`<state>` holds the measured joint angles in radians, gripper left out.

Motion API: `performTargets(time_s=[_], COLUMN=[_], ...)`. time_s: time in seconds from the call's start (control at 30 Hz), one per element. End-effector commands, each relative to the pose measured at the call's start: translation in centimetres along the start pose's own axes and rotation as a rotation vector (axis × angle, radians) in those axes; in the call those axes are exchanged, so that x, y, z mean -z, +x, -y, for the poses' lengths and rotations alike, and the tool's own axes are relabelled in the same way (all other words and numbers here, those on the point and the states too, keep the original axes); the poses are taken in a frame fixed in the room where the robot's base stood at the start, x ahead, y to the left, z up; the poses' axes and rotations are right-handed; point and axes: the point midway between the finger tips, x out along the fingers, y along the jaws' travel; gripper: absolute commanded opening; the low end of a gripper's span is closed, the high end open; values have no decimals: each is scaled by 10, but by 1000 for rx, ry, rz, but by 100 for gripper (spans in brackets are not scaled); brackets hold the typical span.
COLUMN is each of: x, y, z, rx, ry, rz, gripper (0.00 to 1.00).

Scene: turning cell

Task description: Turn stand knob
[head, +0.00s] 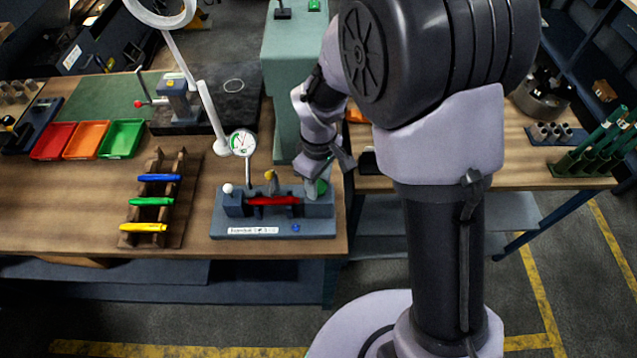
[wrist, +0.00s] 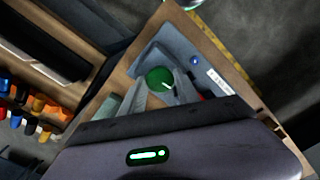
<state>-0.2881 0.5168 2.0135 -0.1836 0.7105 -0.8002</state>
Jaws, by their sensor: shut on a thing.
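The stand (head: 275,231) is a blue-grey fixture with a dial gauge (head: 242,143) above it and a red bar (head: 273,200) lying across its middle. A green knob (head: 321,187) sits at its right end. The knob shows larger in the wrist view (wrist: 159,79), with a white mark on its face. My gripper (head: 317,187) reaches down to the right end of the stand and is shut on the green knob. In the wrist view the grey fingers (wrist: 160,93) lie on both sides of the knob. The far side of the knob is hidden.
A wooden rack (head: 153,239) with blue, green and yellow bars stands left of the stand. Red, orange and green trays (head: 122,139) lie at the back left. A lamp post (head: 211,118) rises behind the stand. The table front left is clear.

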Motion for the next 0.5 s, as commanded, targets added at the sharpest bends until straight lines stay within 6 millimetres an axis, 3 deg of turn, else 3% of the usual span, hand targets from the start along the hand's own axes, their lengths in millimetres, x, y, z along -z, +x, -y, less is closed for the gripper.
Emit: performTargets(time_s=[0.5], x=[1], y=[1], z=[-1], rx=[-1], ry=[486], rz=[-4], gripper=[0])
